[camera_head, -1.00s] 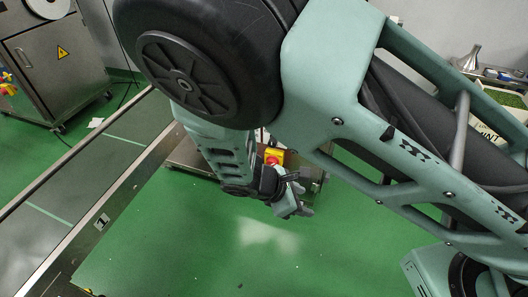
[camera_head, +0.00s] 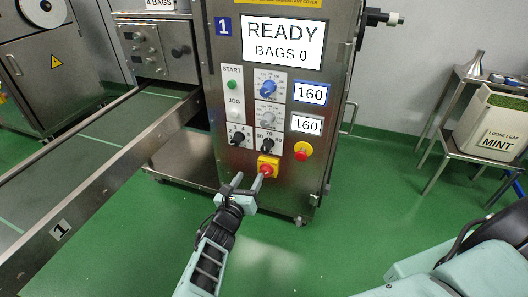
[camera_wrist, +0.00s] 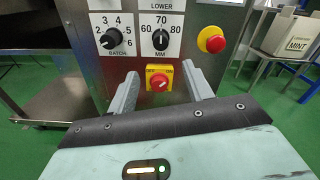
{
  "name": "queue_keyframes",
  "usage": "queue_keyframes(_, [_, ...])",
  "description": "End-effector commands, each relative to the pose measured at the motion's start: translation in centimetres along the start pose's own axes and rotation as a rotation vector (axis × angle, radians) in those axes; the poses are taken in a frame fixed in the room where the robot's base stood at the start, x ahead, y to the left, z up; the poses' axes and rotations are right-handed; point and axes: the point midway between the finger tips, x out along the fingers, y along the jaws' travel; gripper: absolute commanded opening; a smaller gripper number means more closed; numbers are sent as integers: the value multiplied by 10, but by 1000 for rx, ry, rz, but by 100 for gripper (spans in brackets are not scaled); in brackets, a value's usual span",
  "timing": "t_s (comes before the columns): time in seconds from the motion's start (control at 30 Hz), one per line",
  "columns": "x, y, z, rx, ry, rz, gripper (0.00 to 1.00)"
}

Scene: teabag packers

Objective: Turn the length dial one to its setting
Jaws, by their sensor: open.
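The length dial is the black knob (camera_head: 267,145) marked 60, 70, 80 and MM, low on the front of the machine labelled 1. In the wrist view the length dial (camera_wrist: 160,39) stands above and between my fingers, and its grip looks roughly upright, towards 70. My gripper (camera_head: 249,181) is open in front of the machine, below the dial and apart from it. In the wrist view the open fingers (camera_wrist: 160,78) stand either side of the red and yellow OFF/ON switch (camera_wrist: 159,85). I cannot tell how far they are from it.
The black batch dial (camera_head: 238,138) is left of the length dial. A red emergency stop (camera_head: 302,151) is to its right. Blue and grey dials and two 160 displays sit above. A conveyor (camera_head: 110,150) runs along the left.

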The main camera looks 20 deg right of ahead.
Motion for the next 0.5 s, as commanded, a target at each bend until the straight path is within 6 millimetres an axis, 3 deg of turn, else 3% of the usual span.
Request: queue_keyframes(0.5, [109,-1,-3,1,1,-5,51])
